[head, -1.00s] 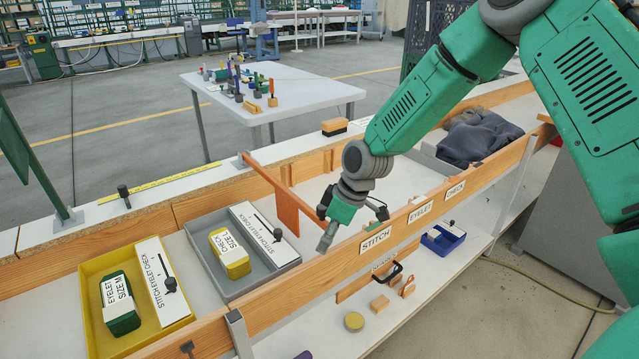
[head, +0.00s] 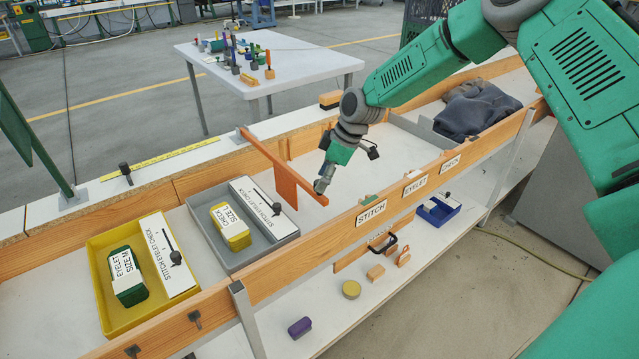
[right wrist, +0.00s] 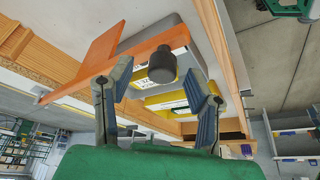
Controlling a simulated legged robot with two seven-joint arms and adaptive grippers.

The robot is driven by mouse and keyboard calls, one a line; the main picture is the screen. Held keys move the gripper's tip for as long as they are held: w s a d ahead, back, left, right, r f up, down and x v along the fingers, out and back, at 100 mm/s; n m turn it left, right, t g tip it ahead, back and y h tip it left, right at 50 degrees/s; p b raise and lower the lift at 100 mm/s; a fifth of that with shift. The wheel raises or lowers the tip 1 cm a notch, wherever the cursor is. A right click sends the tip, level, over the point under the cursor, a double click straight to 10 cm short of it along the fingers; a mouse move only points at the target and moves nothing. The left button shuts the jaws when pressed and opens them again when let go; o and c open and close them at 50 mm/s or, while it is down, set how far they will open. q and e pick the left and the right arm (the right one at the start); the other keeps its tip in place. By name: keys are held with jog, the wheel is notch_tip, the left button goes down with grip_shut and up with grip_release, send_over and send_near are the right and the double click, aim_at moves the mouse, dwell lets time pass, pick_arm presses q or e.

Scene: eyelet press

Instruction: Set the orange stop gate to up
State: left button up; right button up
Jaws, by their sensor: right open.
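The orange stop gate (head: 284,166) is a flat bar reaching from the back ledge across the white trough toward the front board. It looks about level, with a plate hanging below its middle. My right gripper (head: 322,184) is at the bar's free end, near the front board. In the right wrist view my right gripper (right wrist: 158,76) has its fingers apart. A dark round knob (right wrist: 162,63) at the bar's end shows between the fingertips, and the orange bar (right wrist: 120,68) runs off to the left. I cannot tell whether a finger touches it. My left gripper is out of view.
Left of the gate are a grey tray (head: 273,246) with a yellow block and a yellow tray (head: 112,322) with a green block. The front board (head: 310,255) runs close under my gripper. Dark cloth (head: 478,112) lies at the right; the trough between is mostly clear.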

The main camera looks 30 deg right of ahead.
jog(key=shift+x, duration=0.85)
jog(key=shift+a+f, duration=0.1)
jog(key=shift+a, duration=0.05)
